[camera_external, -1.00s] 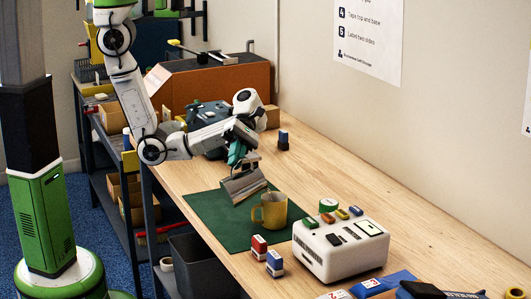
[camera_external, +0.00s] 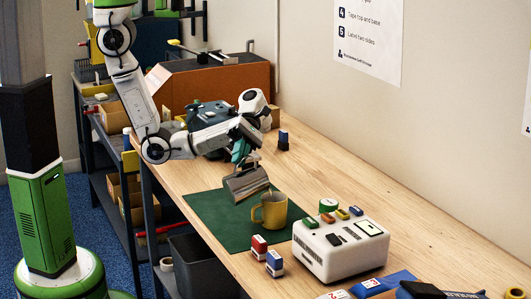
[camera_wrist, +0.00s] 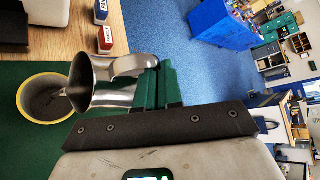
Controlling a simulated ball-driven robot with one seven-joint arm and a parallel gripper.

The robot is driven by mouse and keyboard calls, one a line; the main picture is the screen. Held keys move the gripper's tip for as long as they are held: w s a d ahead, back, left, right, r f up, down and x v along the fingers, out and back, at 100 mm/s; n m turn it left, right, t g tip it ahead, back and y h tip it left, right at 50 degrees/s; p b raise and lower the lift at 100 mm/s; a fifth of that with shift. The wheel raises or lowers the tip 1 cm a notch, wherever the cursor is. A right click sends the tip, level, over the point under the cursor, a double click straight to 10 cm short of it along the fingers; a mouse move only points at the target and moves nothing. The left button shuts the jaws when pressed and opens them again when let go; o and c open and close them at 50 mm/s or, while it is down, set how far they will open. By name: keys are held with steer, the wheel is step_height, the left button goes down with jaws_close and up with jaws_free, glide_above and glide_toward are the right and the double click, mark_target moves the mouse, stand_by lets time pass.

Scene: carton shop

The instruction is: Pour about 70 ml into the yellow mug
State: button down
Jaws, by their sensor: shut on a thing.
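My gripper (camera_wrist: 166,86) is shut on the handle of a shiny metal pitcher (camera_wrist: 105,82), which also shows in the external view (camera_external: 246,184). The pitcher is tilted, its mouth towards the yellow mug (camera_wrist: 23,98) and its spout over the mug's rim in the wrist view. In the external view the mug (camera_external: 272,211) stands upright on the green mat (camera_external: 218,217), just right of and below the pitcher. The mug's inside looks grey; its level is unclear. I cannot make out a definite stream. The pitcher's contents are hidden.
A white box-shaped device (camera_external: 335,255) stands right of the mug. A red-and-white block (camera_external: 259,247) and a blue-and-white block (camera_external: 274,263) stand in front of it. The wooden bench right of the mat is mostly clear.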

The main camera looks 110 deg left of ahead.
mark_target(225, 179)
steer(key=shift+r, duration=0.1)
steer(key=shift+s+d+f+m+t+y, duration=0.6)
steer(key=shift+s+d+f+y, duration=0.2)
steer(key=shift+s+d+f, duration=0.3)
steer(key=shift+s+d+f+m+y, duration=0.2)
steer(key=shift+s+f+m+y, duration=0.15)
steer(key=shift+f, duration=0.2)
steer(key=shift+s+d+f+m+t+y, duration=0.15)
steer(key=shift+s+d+m+t+y, duration=0.2)
steer(key=shift+t+y, duration=0.35)
steer(key=shift+w, duration=0.15)
steer(key=shift+d, duration=0.1)
steer(key=s+d+f+m+t+y+b, duration=0.2)
steer(key=f+b, duration=0.1)
steer(key=f, duration=0.2)
steer(key=s+d+f+m+t+y+b, duration=0.2)
steer(key=s+d+f+t+b, duration=0.1)
steer(key=f, duration=0.2)
steer(key=shift+s+f+y, duration=0.2)
steer(key=shift+f+y, duration=0.15)
steer(key=shift+f, duration=0.05)
